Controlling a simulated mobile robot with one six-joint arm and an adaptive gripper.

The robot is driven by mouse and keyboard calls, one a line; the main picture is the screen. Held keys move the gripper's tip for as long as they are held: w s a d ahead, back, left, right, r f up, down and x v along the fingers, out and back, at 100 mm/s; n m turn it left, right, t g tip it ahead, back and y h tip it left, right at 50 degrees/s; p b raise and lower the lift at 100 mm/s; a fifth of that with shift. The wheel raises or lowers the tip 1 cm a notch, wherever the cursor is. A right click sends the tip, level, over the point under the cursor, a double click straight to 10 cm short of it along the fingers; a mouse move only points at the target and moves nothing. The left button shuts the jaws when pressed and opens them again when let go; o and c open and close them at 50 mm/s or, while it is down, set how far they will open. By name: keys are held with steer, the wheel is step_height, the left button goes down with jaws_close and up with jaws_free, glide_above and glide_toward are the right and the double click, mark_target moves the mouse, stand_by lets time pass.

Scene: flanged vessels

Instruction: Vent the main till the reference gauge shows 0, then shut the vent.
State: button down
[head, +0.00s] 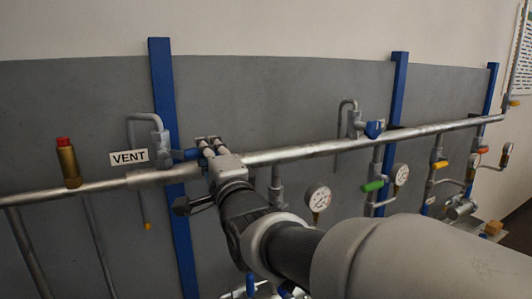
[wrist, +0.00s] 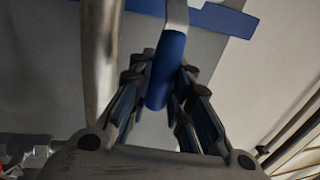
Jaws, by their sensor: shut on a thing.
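The VENT label (head: 129,157) is on the left in the head view. Beside it is the vent valve (head: 160,138), with a grey pipe bending over and down. Its blue handle (head: 187,155) points right, roughly along the main pipe (head: 350,143). My gripper (head: 205,146) is shut on this handle; in the wrist view the blue handle (wrist: 166,70) sits between the fingers. A round white gauge (head: 318,198) stands right of my gripper, and another gauge (head: 401,174) is farther right. Which is the reference gauge, and their readings, I cannot tell.
A brass fitting with a red top (head: 67,163) stands on the main pipe at left. Another blue-handled valve (head: 373,129) and a green handle (head: 373,186) are to the right. Blue posts (head: 171,110) back the pipe. My arm covers the lower middle.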

steer(key=shift+f, duration=0.3)
steer(key=c, duration=1.9)
jaws_free()
steer(key=shift+c, duration=0.2)
steer(key=o, duration=0.5)
steer(key=shift+r, duration=0.15)
steer(key=shift+s+d, duration=0.1)
steer(key=shift+s, duration=0.05)
steer(key=v, duration=1.1)
steer(key=shift+s+d, duration=0.25)
steer(key=shift+s, duration=0.05)
